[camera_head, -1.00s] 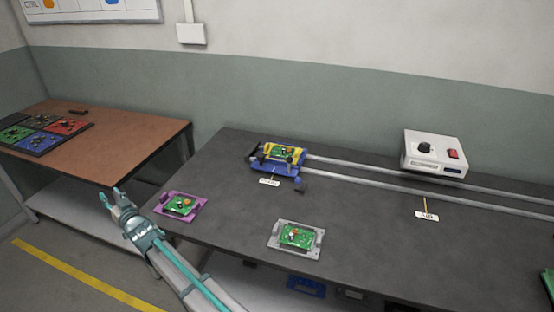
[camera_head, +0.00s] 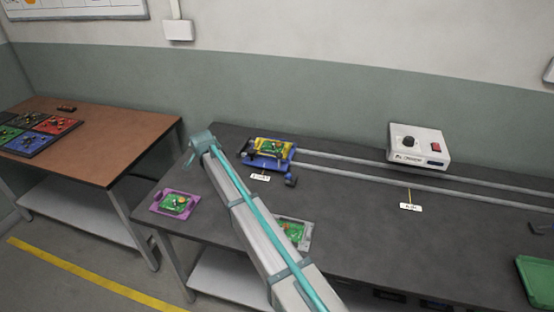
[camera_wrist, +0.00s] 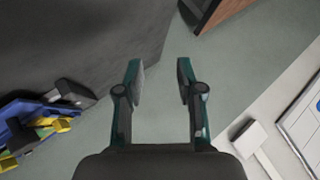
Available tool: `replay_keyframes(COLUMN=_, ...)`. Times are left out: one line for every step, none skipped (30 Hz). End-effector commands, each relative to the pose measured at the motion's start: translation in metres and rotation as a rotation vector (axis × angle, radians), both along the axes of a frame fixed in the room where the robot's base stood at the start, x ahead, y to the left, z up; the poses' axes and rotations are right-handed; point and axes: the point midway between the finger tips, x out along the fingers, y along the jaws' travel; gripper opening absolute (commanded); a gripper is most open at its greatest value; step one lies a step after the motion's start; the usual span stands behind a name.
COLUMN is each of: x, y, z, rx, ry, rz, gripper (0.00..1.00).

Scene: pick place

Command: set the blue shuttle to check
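The blue shuttle (camera_head: 268,162) sits at the left end of two rails on the dark table, with a yellow tray (camera_head: 286,149) and a green circuit board (camera_head: 271,146) on top. It also shows at the left edge of the wrist view (camera_wrist: 14,136), partly cut off. A small white label (camera_head: 260,177) lies in front of it. Another white label (camera_head: 410,207) lies farther right, before the rails; its print is too small to read. My gripper (camera_head: 192,157) is left of the shuttle, apart from it. In the wrist view its fingers (camera_wrist: 159,75) are spread and empty.
A white control box (camera_head: 419,148) with a black knob and red switch stands behind the rails (camera_head: 400,168). A purple tray (camera_head: 158,201) and a grey tray (camera_head: 305,236) with boards lie at the front; my arm partly hides the grey one. A green bin (camera_head: 537,278) is at right.

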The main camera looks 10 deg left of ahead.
Motion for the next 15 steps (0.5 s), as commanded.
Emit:
replay_keyframes(x=0.019, y=-0.032, z=0.004, rx=-0.008, ry=0.083, rz=-0.072, gripper=0.37)
replay_keyframes(x=0.025, y=-0.050, z=0.003, rx=-0.012, ry=0.135, rz=-0.113, gripper=0.37)
replay_keyframes(x=0.032, y=-0.074, z=0.002, rx=-0.017, ry=0.204, rz=-0.170, gripper=0.37)
replay_keyframes(x=0.037, y=-0.093, z=0.002, rx=-0.022, ry=0.254, rz=-0.214, gripper=0.37)
replay_keyframes(x=0.041, y=-0.111, z=0.003, rx=-0.026, ry=0.303, rz=-0.257, gripper=0.37)
replay_keyframes(x=0.046, y=-0.135, z=0.005, rx=-0.030, ry=0.370, rz=-0.316, gripper=0.37)
replay_keyframes(x=0.048, y=-0.153, z=0.006, rx=-0.034, ry=0.420, rz=-0.361, gripper=0.37)
replay_keyframes(x=0.050, y=-0.172, z=0.008, rx=-0.039, ry=0.469, rz=-0.406, gripper=0.37)
replay_keyframes(x=0.052, y=-0.196, z=0.011, rx=-0.043, ry=0.532, rz=-0.466, gripper=0.37)
replay_keyframes(x=0.052, y=-0.212, z=0.014, rx=-0.047, ry=0.578, rz=-0.509, gripper=0.37)
replay_keyframes(x=0.052, y=-0.229, z=0.017, rx=-0.051, ry=0.621, rz=-0.553, gripper=0.37)
replay_keyframes(x=0.051, y=-0.250, z=0.021, rx=-0.057, ry=0.677, rz=-0.607, gripper=0.37)
replay_keyframes(x=0.049, y=-0.264, z=0.024, rx=-0.061, ry=0.717, rz=-0.646, gripper=0.37)
replay_keyframes(x=0.048, y=-0.278, z=0.028, rx=-0.064, ry=0.753, rz=-0.683, gripper=0.37)
replay_keyframes(x=0.045, y=-0.294, z=0.032, rx=-0.070, ry=0.796, rz=-0.725, gripper=0.37)
